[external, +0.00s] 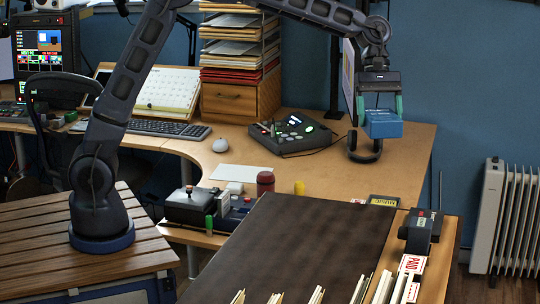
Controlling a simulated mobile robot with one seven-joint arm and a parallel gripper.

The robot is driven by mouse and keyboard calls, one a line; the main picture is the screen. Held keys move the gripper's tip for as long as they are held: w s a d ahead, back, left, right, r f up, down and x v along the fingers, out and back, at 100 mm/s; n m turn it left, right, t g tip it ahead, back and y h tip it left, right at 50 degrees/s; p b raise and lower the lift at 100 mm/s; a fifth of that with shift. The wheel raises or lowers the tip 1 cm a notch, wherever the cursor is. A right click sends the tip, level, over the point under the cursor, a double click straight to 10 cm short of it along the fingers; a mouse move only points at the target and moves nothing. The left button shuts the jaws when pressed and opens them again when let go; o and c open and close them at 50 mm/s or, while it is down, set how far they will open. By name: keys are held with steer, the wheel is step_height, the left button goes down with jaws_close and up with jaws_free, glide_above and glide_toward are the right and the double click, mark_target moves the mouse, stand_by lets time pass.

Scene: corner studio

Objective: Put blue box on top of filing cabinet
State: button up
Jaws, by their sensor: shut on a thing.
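The blue box (384,124) is held between the fingers of my gripper (380,105). My gripper points down and is shut on it, above the right part of the wooden desk (408,160). A dark round object (364,150) shows just below and behind the box; whether they touch I cannot tell. A dark brown flat top (300,235) is in the front middle, with files along its near edge; it may be the filing cabinet, but I cannot tell for sure.
A stack of paper trays (238,50) stands on a wooden drawer box (240,100). A white radiator (508,220) is at the right. The brown top's middle is clear.

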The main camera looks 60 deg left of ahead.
steer(key=s+d+r+m+g, duration=0.1)
steer(key=s+d+r+m, duration=0.15)
steer(key=s+d, duration=0.45)
steer(key=s+d+r+m+y, duration=0.1)
steer(key=s+d+r, duration=0.2)
steer(key=s, duration=0.8)
steer(key=s+d+r+m+g, duration=0.1)
steer(key=s+d+r+m, duration=0.1)
steer(key=s+d, duration=0.55)
steer(key=f, duration=0.6)
steer(key=s+a+f, duration=0.1)
steer(key=f, duration=1.2)
steer(key=shift+s+a+f, duration=0.2)
steer(key=shift+a+f, duration=0.1)
steer(key=shift+a, duration=0.1)
steer(key=shift+f, duration=0.1)
steer(key=o, duration=1.3)
steer(key=shift+f, duration=0.1)
